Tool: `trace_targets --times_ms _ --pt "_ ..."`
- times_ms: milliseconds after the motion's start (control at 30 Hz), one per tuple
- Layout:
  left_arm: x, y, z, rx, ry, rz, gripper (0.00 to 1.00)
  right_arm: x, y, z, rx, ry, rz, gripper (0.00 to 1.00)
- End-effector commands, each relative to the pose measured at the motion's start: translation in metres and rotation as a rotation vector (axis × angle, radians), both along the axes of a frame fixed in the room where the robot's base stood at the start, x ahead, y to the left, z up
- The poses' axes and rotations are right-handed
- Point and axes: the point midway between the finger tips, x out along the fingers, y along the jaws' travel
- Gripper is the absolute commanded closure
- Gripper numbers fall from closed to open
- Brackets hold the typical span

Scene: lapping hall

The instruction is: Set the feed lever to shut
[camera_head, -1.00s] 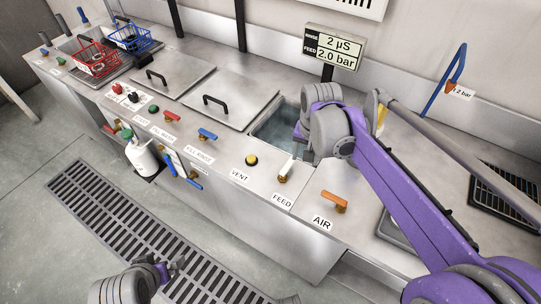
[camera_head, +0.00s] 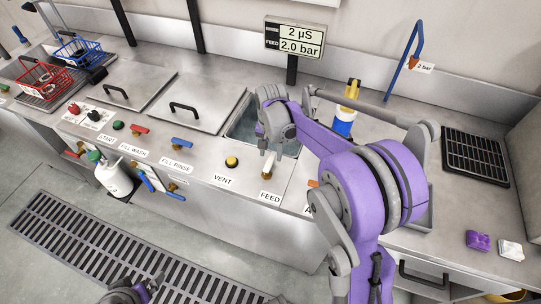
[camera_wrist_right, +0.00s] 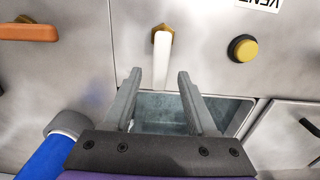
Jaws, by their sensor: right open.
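The feed lever has a white handle (camera_head: 268,163) on a brass valve, behind the FEED label (camera_head: 270,197). In the right wrist view the handle (camera_wrist_right: 162,60) runs from the brass fitting (camera_wrist_right: 162,35) toward my gripper. My right gripper (camera_wrist_right: 159,76) is open, and the handle's free end shows between its two fingertips; I see no finger closed on it. In the head view this gripper (camera_head: 264,138) is over the sink side of the lever, partly hidden by its own wrist. My left gripper (camera_head: 145,290) is at the bottom edge, far from the lever, its jaws unclear.
The yellow VENT button (camera_head: 232,162) is left of the lever. The orange air lever (camera_wrist_right: 30,30) is mostly hidden by my arm in the head view. An open basin (camera_head: 243,128) lies behind. A display (camera_head: 295,38) reads 2 µS and 2.0 bar. A blue-and-white bottle (camera_head: 344,122) stands behind my arm.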

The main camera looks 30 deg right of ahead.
Motion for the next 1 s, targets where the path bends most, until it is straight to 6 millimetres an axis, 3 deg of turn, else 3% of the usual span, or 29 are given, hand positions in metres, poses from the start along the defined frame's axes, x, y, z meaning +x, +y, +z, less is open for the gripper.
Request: trace_targets --times_ms 200,467,800,1000 --pt "0.000 0.000 -0.001 0.000 0.001 0.000 0.00 0.000 0.000 -0.018 0.000 0.000 0.000 0.43" --pt "0.000 0.000 -0.001 0.000 0.001 0.000 0.00 0.000 0.000 -0.019 0.000 0.000 0.001 0.43" --pt "0.000 0.000 -0.001 0.000 0.001 0.000 0.00 0.000 0.000 -0.018 0.000 0.000 0.001 1.00" --pt "0.000 0.000 -0.001 0.000 0.001 0.000 0.00 0.000 0.000 -0.018 0.000 0.000 0.001 1.00"
